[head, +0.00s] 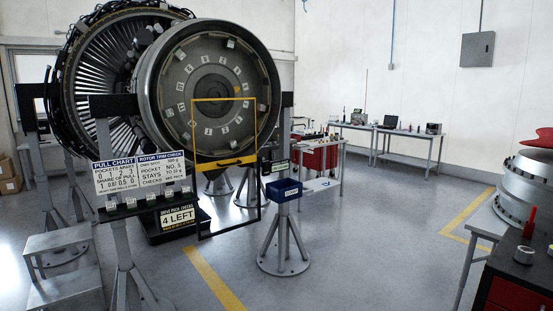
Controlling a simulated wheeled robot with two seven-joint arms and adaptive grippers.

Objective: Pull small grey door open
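A small grey wall box (477,49) with a flat front hangs on the white back wall at the upper right. It is the only small grey door-like thing I can make out, and its front looks closed. It is far off, beyond the benches, and its handle is too small to tell. Neither of my grippers shows in the head view.
A large turbofan with a numbered disc (212,85) stands at the left, behind a black and yellow frame (225,161). A stand with a blue box (284,189) is ahead. A bench (390,133) lines the back wall. A red cabinet (520,280) is near right. Floor at centre right is clear.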

